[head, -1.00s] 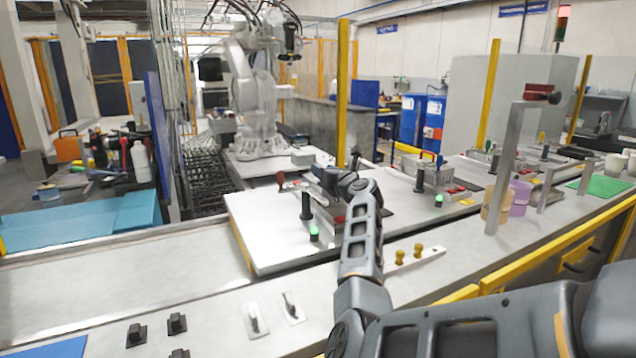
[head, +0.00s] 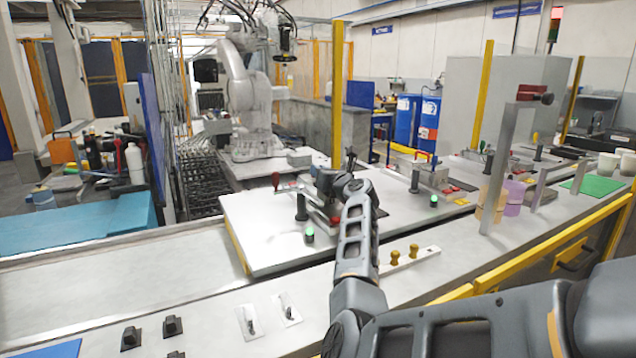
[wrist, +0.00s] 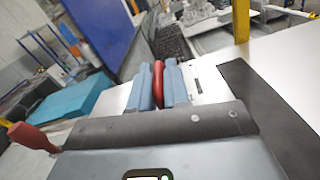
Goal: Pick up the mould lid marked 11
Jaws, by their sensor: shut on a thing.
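My gripper (wrist: 158,76) is shut on a red handle (wrist: 158,84), which stands upright between its two blue-grey fingers in the wrist view. In the head view my gripper (head: 330,188) is over the near work plate (head: 260,240), among the fixtures there, and its fingers are mostly hidden by my wrist. The body under the red handle is hidden behind my gripper in the wrist view. No number 11 is readable in either view, so I cannot tell the lid's marking or whether it is clear of the plate.
A red-knobbed lever (head: 276,181) and a black post (head: 301,207) stand close to my gripper. A green lamp (head: 309,235) is in front. A strip with yellow knobs (head: 413,251) lies right of my arm. The plate's front left is clear.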

